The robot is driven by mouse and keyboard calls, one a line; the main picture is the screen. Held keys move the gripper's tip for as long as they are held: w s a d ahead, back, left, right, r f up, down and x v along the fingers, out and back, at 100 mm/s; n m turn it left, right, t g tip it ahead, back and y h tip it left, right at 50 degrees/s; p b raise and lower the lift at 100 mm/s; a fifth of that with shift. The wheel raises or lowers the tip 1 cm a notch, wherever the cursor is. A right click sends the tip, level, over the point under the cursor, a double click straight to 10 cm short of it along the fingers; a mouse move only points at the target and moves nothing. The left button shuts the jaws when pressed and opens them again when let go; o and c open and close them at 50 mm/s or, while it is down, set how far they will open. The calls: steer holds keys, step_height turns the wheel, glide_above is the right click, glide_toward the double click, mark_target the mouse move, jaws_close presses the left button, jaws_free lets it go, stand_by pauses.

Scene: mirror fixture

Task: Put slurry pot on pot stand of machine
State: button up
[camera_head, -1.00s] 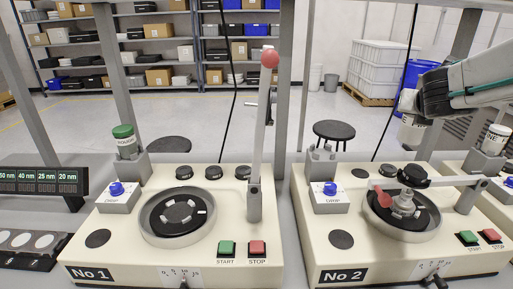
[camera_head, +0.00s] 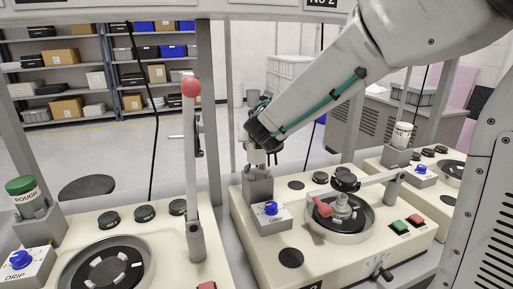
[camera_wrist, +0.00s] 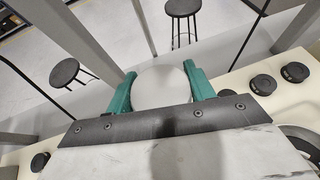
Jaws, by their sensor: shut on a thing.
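My gripper (camera_head: 258,140) is shut on the white slurry pot (camera_head: 256,157). In the wrist view the pot's round pale top (camera_wrist: 162,88) sits between the two teal fingers of my gripper (camera_wrist: 161,80). In the head view the pot is mostly hidden by my gripper, and its lower part shows right above the grey pot stand (camera_head: 258,187) of the middle machine (camera_head: 262,240). The pot looks upright. I cannot tell whether it touches the stand.
A green-lidded pot (camera_head: 27,196) stands on the left machine's stand. Another white pot (camera_head: 402,135) stands on the right machine's stand. A blue-knobbed drip box (camera_head: 270,215) is close in front of the middle stand. A red-tipped lever (camera_head: 191,88) rises at the left.

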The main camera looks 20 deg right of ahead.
step_height(320, 180, down, 3)
steer(key=shift+s+f, duration=0.15)
steer(key=shift+f, duration=0.05)
steer(key=shift+c, duration=0.4)
steer(key=shift+d+f, duration=0.1)
steer(key=shift+f, duration=0.15)
steer(key=shift+c, duration=0.7)
steer(key=shift+f, duration=0.1)
steer(key=o, duration=1.4)
steer(key=shift+c, duration=0.2)
